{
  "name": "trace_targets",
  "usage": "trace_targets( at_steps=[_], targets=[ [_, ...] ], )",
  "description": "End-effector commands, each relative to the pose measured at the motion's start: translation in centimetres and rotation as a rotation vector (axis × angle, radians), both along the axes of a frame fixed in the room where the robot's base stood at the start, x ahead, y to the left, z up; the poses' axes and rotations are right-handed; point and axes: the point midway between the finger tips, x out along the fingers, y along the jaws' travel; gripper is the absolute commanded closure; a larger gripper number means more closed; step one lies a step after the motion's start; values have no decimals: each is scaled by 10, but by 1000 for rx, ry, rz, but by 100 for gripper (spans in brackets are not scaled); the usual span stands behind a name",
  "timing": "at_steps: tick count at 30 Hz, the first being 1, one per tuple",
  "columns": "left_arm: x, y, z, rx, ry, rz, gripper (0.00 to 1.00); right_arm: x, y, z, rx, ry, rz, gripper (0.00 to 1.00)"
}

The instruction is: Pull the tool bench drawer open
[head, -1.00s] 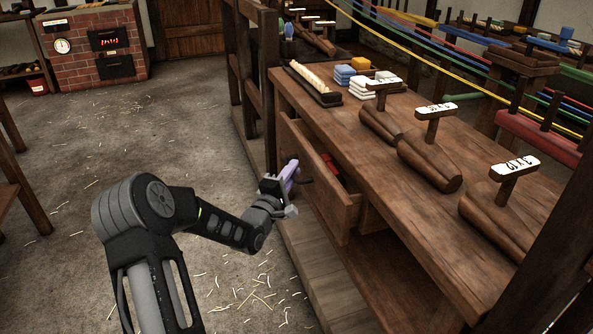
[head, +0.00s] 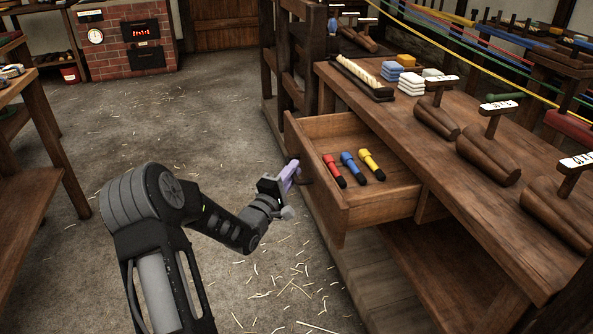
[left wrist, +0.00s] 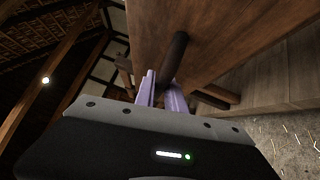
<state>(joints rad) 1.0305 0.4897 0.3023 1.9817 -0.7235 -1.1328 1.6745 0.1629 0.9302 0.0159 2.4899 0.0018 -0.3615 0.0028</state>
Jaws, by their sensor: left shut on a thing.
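The tool bench (head: 440,150) is a brown wooden bench at the right of the head view. Its drawer (head: 318,200) stands well open toward the left. Inside lie a red tool (head: 335,170), a blue tool (head: 352,167) and a yellow tool (head: 370,164). My left gripper (head: 295,170) is at the drawer's front, its purple fingers shut on the dark drawer handle (left wrist: 174,58). The left wrist view shows the handle between the fingers, against the wooden drawer front (left wrist: 215,35). My right gripper is in neither view.
On the bench top stand wooden cones with labelled T-handles (head: 430,115), a dark rack (head: 360,78) and small coloured blocks (head: 411,83). Coloured ropes stretch behind. The straw-littered floor (head: 180,130) left of the bench is clear; another table (head: 30,120) stands far left.

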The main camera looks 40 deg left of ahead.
Motion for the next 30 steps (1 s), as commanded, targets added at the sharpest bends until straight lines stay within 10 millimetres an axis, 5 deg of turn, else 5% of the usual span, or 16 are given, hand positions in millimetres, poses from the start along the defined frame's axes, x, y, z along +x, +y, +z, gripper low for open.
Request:
trace_targets(
  at_steps=[6, 7, 14, 23, 30],
  targets=[
    [0, -1, -1, 0, 2, -1, 100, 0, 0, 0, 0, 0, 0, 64],
    [0, -1, -1, 0, 2, -1, 84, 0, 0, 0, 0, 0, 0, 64],
    [0, 0, -1, 0, 1, -1, 65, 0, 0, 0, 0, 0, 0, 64],
    [-1, 0, 0, 0, 1, 0, 64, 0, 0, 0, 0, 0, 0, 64],
    [-24, -4, -3, -1, 3, 1, 64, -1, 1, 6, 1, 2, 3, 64]
  ],
)
